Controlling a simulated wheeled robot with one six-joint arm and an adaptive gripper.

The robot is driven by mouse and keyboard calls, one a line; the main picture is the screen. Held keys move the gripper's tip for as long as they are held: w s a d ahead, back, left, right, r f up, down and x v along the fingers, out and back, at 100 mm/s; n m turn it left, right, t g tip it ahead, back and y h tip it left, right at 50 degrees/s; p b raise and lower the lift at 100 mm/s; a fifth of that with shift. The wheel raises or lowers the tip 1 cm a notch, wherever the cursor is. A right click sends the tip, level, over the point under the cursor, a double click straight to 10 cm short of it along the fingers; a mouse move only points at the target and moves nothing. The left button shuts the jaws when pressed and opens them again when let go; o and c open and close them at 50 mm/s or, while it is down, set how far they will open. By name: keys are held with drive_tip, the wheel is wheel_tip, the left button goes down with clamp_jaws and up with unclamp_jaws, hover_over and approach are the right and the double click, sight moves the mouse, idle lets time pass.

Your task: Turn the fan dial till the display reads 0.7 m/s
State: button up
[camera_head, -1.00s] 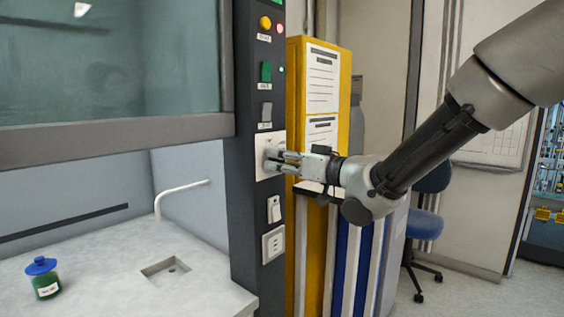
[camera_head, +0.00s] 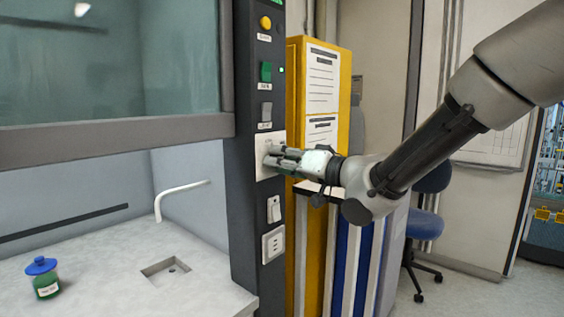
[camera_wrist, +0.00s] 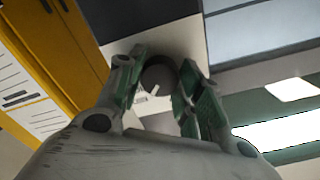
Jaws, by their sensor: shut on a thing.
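The fan dial (camera_wrist: 158,78) is a round grey knob with a white mark, on a pale plate (camera_wrist: 172,42) in the wrist view. My gripper (camera_wrist: 160,88) is shut on the dial, one green-grey finger on each side of it. In the head view my gripper (camera_head: 272,156) reaches the pale plate on the dark control column from the right and hides most of the dial. Only a sliver of a green display (camera_head: 277,2) shows at the top edge of the head view, and its reading cannot be made out.
A yellow cabinet (camera_head: 298,100) stands close behind my gripper. A green jar (camera_head: 47,287) stands on the worktop left.

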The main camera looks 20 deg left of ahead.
drive_tip(key=o, duration=1)
drive_tip(key=shift+o, duration=0.2)
drive_tip(key=v, duration=1.2)
